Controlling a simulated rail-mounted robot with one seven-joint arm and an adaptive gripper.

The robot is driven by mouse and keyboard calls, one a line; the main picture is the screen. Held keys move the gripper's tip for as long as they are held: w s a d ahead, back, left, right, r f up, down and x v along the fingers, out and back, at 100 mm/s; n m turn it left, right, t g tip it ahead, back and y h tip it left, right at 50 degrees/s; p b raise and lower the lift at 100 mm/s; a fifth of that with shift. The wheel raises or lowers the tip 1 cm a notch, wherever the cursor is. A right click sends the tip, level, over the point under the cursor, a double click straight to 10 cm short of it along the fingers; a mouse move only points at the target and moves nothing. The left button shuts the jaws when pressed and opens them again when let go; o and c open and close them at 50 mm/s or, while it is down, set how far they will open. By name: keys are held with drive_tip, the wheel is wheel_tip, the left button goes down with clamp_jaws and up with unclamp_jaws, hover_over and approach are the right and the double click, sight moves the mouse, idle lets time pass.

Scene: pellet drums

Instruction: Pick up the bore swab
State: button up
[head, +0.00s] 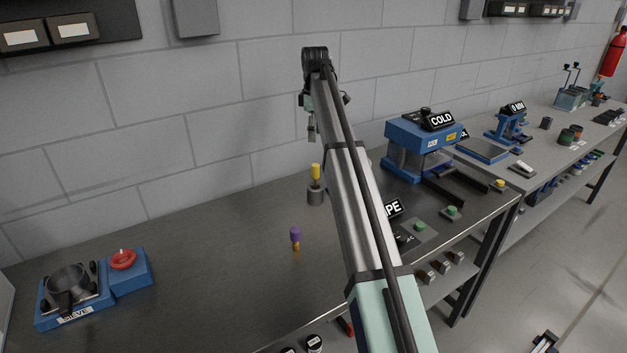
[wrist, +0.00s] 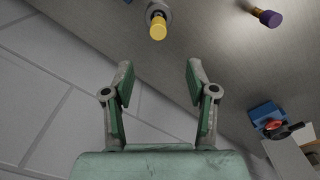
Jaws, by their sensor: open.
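No label shows which thing is the bore swab. A yellow-topped tool (head: 315,171) stands upright in a small grey cup (head: 315,197) on the metal bench. A purple-headed piece with a brass-coloured end (head: 295,234) is on the bench nearer the front. My gripper (head: 311,136) hangs above the yellow-topped tool, apart from it. In the wrist view my gripper (wrist: 159,72) is open and empty. The yellow top (wrist: 158,28) lies just beyond the gap between the fingertips, and the purple head (wrist: 270,19) is at the upper right.
A blue sieve station (head: 75,305) with a red ring beside it stands at the bench's left end. A blue press marked COLD (head: 425,140) and a panel with green buttons (head: 420,226) are to the right. The block wall (head: 190,85) rises behind. The bench's left middle is clear.

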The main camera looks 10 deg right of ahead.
sight(315, 165)
wheel_tip(315, 165, down, 10)
drive_tip(key=shift+p, duration=1.2)
drive_tip(key=shift+d+f+p, duration=0.15)
drive_tip(key=shift+f+p, duration=1)
drive_tip(key=shift+f, duration=1.5)
clamp_jaws()
